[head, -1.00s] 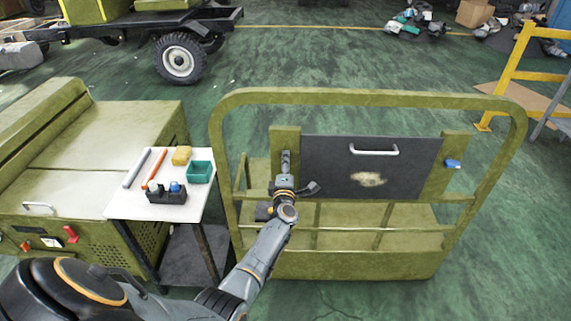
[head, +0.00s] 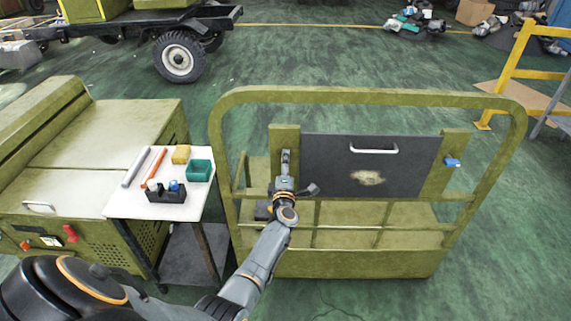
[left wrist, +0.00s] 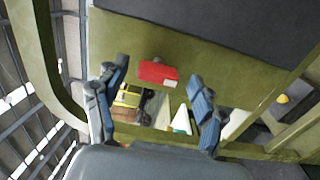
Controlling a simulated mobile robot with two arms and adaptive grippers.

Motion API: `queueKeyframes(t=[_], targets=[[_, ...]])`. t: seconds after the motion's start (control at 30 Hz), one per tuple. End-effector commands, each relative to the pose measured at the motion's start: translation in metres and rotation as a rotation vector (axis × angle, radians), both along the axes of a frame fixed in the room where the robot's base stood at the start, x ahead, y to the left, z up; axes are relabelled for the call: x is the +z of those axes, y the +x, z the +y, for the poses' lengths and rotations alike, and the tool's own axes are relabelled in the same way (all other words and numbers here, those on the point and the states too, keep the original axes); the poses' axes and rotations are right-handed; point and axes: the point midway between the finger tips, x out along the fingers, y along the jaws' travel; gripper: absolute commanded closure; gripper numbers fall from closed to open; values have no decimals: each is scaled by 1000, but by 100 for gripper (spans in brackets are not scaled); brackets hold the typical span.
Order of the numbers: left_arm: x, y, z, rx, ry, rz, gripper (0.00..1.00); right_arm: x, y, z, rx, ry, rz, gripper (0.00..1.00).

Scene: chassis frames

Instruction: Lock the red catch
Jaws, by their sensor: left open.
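The red catch (left wrist: 158,73) shows in the left wrist view on an olive post (left wrist: 165,40) beside a dark panel. It looks like a small red block with a pale mark at its right end. My left gripper (left wrist: 157,78) is open, its two fingers either side of the catch, with no clear contact. In the head view my left gripper (head: 286,160) is over the left post of the olive frame (head: 370,97) and hides the red catch. The dark panel (head: 340,165) has a white handle. A blue catch (head: 452,162) sits on the right post. My right gripper is not in view.
A white-topped cart (head: 125,207) with tools, a green bin (head: 200,170) and a black holder (head: 165,195) stands left of the frame. An olive cabinet (head: 110,130) is further left. Yellow rails (head: 510,70) are at the right.

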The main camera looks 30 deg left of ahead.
Motion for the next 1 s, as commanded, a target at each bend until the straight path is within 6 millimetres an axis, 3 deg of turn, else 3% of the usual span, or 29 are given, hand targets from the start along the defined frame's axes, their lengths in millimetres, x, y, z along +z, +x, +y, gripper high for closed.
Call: queueKeyframes(t=[0.4,1.0], targets=[[-1,-50,-30,1,0,2,30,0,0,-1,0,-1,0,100],[-1,-54,-33,0,2,2,30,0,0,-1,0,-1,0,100]])
